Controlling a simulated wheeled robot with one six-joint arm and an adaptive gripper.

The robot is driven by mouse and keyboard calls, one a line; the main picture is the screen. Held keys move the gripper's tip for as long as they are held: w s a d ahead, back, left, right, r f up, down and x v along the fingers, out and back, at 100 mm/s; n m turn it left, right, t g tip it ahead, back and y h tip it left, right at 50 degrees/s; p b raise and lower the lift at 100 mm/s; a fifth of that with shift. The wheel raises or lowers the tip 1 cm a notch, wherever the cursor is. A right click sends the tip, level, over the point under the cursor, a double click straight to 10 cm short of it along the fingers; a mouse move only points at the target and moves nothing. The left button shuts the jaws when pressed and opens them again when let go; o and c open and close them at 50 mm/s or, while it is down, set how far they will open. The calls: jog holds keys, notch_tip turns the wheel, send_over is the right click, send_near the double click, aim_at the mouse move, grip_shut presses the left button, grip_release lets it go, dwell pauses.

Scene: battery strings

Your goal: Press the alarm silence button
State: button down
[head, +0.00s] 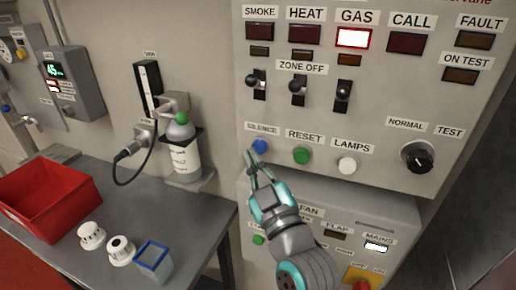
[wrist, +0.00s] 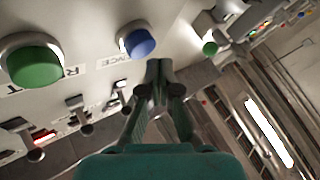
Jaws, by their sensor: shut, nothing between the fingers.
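The blue silence button (head: 259,146) sits on the grey alarm panel (head: 225,117), under a "SILENCE" label. It also shows in the wrist view (wrist: 138,42), up and a little left of the fingertips. My gripper (head: 250,156) is shut and empty, its fingertips just below and left of the blue button in the head view. In the wrist view my gripper (wrist: 158,72) points toward the panel, with a small gap between its tips and the button. I cannot tell for sure whether they touch it. The button is not hidden in either view.
A green reset button (head: 301,156) and a white lamps button (head: 347,165) are right of the blue one. Above are zone switches (head: 298,88) and a lit GAS lamp (head: 353,38). A gas bottle (head: 183,150) stands left, above a table with a red bin (head: 48,203).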

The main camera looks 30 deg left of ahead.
jog(key=shift+s, duration=0.1)
jog(key=shift+s+d, duration=0.2)
jog(key=shift+s, duration=0.6)
jog(key=shift+s+d, duration=0.2)
jog(key=shift+s, duration=0.55)
jog(key=shift+s+d, duration=0.2)
jog(key=shift+s, duration=0.6)
